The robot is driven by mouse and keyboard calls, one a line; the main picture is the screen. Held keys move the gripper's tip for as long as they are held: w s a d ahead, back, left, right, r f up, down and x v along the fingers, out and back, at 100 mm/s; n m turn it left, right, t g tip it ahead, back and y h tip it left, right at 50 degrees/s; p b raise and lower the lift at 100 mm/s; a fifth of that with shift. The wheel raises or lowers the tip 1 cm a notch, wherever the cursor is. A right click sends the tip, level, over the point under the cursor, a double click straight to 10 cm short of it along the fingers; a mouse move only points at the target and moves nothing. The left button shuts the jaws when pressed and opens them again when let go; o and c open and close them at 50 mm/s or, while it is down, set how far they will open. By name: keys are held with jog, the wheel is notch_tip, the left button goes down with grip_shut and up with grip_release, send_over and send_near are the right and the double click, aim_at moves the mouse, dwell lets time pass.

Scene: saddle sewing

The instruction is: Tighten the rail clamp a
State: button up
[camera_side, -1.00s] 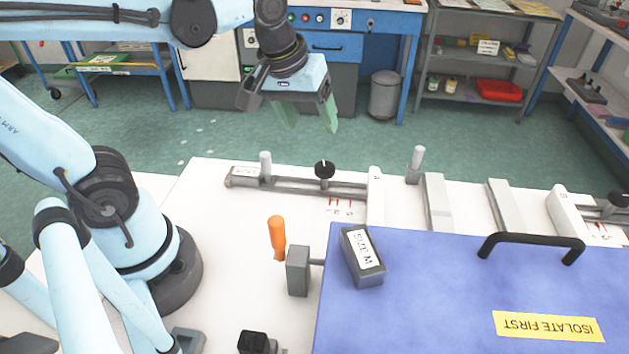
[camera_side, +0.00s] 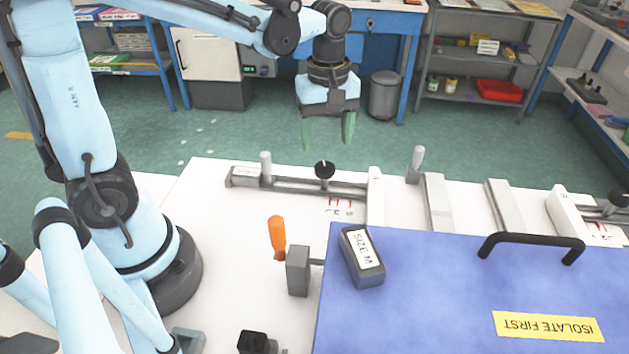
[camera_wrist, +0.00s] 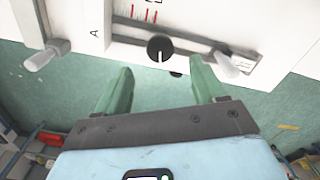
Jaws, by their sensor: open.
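The rail clamp a shows as a black round knob (camera_side: 324,170) with a white line, on the grey slotted rail (camera_side: 290,183) left of the block marked A (camera_side: 375,190). In the wrist view the knob (camera_wrist: 160,49) sits just beyond my fingertips, between them in the picture. The A mark is on the white block (camera_wrist: 92,25) to its left there. My gripper (camera_side: 327,144) points down with green fingers apart and nothing between them. In the side view it appears behind and above the knob, not touching it. Its open fingers also show in the wrist view (camera_wrist: 162,70).
A pale upright handle (camera_side: 265,165) stands at the rail's left end, and another (camera_side: 417,160) right of the A block. A blue panel (camera_side: 440,300) carries a SIZE M block (camera_side: 362,258) and a black handle (camera_side: 530,243). An orange handle (camera_side: 277,232) stands left of it.

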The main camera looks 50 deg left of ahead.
aim_at(325, 166)
jog(key=shift+f, duration=3.45)
jog(key=c, duration=1.1)
jog(key=shift+o, duration=0.2)
